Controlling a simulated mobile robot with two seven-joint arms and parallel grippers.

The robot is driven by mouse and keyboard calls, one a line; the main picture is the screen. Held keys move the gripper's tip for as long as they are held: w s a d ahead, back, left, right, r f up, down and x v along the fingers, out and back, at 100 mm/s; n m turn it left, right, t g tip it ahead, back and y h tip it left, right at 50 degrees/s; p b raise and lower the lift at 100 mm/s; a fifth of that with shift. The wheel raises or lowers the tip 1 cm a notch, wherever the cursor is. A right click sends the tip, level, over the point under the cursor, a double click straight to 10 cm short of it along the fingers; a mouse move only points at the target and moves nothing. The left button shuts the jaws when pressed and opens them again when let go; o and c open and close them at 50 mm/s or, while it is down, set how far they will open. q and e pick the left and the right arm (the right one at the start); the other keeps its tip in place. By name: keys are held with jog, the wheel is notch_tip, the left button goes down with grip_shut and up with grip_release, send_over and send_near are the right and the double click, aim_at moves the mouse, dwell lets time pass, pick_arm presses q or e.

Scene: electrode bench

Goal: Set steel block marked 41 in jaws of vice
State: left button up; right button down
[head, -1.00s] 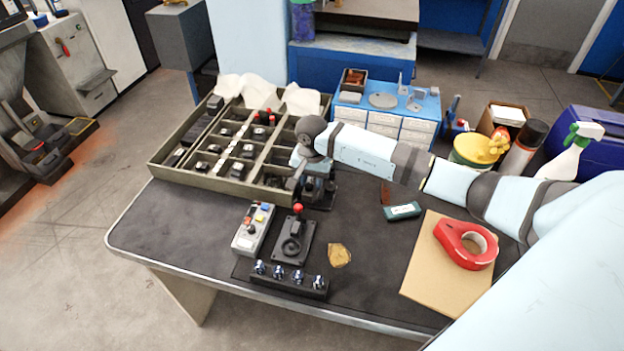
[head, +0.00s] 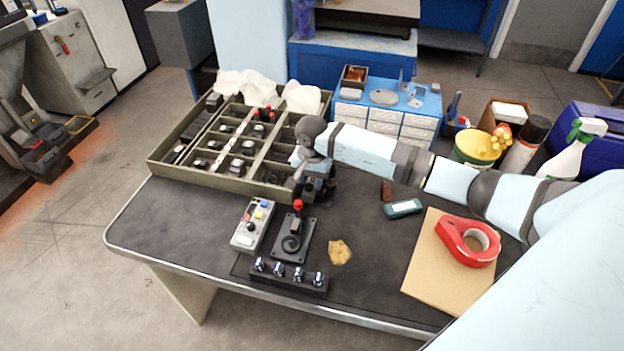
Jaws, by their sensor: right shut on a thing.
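My right gripper (head: 300,184) points down beside the front right corner of the divided tray (head: 222,178). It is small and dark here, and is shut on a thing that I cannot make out. A dark vice (head: 320,190) appears to stand on the bench right at the gripper, partly hidden by my right wrist. I cannot tell whether the held thing touches its jaws. Several dark steel blocks (head: 249,147) sit in the tray's compartments. No marking 41 is readable. My left gripper is not in view.
A lever box (head: 292,243), a button box (head: 252,226) and a row of knobs (head: 289,275) stand in front of the gripper. The bench's left front is clear.

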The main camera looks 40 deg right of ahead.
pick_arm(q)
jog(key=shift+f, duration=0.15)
pick_arm(e)
jog(key=shift+f, duration=0.2)
jog(key=c, duration=0.7)
grip_release()
jog(key=shift+c, duration=0.2)
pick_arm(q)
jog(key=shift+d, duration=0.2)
pick_arm(e)
notch_tip(320, 180, up, 6)
jog(key=p, duration=0.3)
jog(key=shift+w+d+f, duration=0.1)
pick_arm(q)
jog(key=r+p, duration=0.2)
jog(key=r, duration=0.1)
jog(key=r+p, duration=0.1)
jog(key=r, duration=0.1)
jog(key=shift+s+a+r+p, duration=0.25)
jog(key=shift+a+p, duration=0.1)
pick_arm(e)
notch_tip(320, 180, up, 8)
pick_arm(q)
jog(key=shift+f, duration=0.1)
